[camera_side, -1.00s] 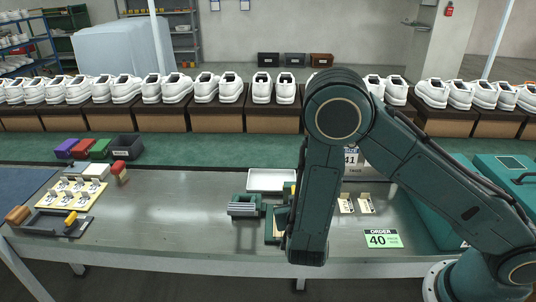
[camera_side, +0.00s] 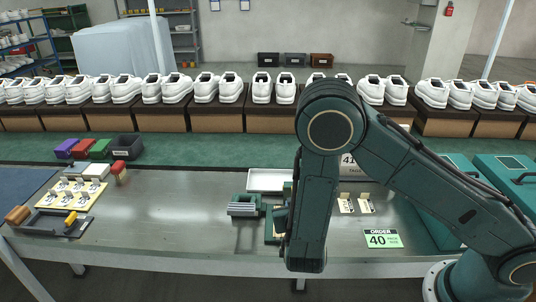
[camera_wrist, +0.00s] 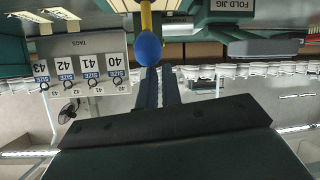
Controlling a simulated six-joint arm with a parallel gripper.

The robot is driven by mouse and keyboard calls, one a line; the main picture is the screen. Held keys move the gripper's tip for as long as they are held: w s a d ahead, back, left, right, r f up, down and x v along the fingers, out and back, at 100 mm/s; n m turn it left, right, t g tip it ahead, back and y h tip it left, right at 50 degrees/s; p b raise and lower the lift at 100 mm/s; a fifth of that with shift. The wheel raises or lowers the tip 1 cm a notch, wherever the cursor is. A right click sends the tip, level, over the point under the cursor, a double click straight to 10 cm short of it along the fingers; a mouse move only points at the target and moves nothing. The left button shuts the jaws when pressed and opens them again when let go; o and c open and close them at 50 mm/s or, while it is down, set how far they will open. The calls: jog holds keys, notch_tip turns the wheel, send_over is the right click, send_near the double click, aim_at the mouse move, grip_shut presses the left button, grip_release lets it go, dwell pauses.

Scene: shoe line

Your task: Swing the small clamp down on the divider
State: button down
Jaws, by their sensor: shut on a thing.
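In the wrist view, a blue ball knob (camera_wrist: 148,48) on a yellow lever (camera_wrist: 146,18) stands at my fingertips; I take it as the small clamp's handle. My gripper (camera_wrist: 159,74) is shut on this knob, though the knob covers part of the contact. In the side view, my arm hides the gripper and the clamp. A green jig (camera_side: 270,233) shows partly to the left of my arm. A divider cannot be made out.
A green block with a grey ridged front (camera_side: 243,208) stands left of the jig, and a white tray (camera_side: 268,179) behind it. A tag board (camera_wrist: 82,62) shows in the wrist view. A green order card 40 (camera_side: 383,239) lies at right.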

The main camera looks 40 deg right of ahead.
notch_tip(320, 180, up, 4)
jog(key=s+a+f, duration=0.3)
jog(key=s+a, duration=0.3)
jog(key=a, duration=0.1)
jog(key=shift+s+f, duration=0.25)
jog(key=shift+f, duration=0.15)
dwell(0.4)
jog(key=shift+d+r, duration=0.1)
jog(key=shift+d, duration=0.05)
